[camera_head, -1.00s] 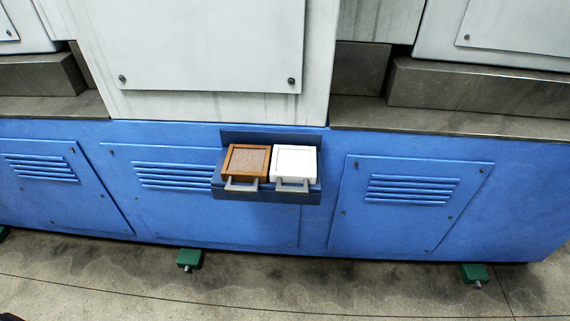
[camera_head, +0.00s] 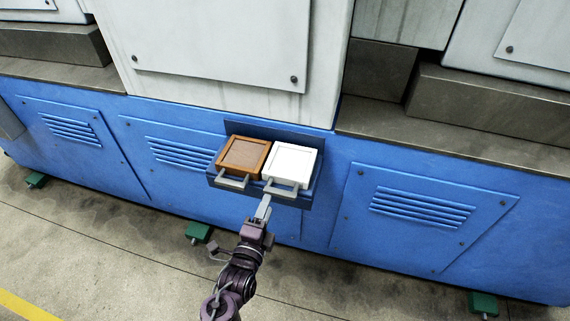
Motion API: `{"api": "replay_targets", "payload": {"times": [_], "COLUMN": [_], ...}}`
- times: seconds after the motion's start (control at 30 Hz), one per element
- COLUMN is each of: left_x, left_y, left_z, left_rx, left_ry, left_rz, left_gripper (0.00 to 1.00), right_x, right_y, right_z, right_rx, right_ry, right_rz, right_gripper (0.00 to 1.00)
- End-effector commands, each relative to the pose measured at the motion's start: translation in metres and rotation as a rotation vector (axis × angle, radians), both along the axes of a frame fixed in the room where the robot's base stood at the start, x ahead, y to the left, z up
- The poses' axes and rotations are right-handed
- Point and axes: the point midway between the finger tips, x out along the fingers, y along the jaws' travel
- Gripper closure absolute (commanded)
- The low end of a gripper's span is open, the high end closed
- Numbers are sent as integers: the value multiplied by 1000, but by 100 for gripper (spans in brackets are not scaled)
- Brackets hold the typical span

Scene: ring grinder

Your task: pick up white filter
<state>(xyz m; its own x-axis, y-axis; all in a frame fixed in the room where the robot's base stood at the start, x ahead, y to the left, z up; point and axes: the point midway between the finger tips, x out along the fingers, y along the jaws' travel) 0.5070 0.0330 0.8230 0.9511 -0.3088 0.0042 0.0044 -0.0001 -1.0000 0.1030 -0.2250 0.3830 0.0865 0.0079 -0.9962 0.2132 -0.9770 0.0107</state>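The white filter (camera_head: 292,160) is a flat square block with a grey handle (camera_head: 281,190) on its front. It sits in the right half of a small blue holder (camera_head: 258,128) on the machine's front. My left gripper (camera_head: 265,202) comes up from below, with its fingertips just under and in front of the white filter's handle. The fingers look close together; whether they touch the handle or are open is not clear. My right gripper is out of view.
A brown filter (camera_head: 243,156) with a wooden-looking frame and its own handle sits directly left of the white one. The blue machine base (camera_head: 330,190) with vented panels is behind. Green feet (camera_head: 198,232) stand on the floor. The space in front is clear.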

Motion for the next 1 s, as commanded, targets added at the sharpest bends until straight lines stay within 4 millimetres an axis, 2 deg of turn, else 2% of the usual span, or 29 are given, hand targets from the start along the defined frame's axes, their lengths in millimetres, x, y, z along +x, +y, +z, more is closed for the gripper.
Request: {"api": "replay_targets", "payload": {"times": [0.13, 0.37, 0.67, 0.9, 1.0], "left_x": [18, 47, 52, 52, 52], "left_y": [-7, -18, -20, -20, -20], "left_z": [1, -2, -4, -4, -4], "left_rx": [-2, -2, -2, -2, -1], "left_ry": [1, 2, 4, 4, 3], "left_rz": [0, 0, -1, -1, -1], "left_gripper": [60, 60, 60, 90, 100], "right_x": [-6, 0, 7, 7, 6], "right_y": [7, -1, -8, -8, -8], "right_z": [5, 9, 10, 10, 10], "right_rx": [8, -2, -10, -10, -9], "right_ry": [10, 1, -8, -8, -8], "right_rz": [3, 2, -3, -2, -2], "right_gripper": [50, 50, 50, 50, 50]}}
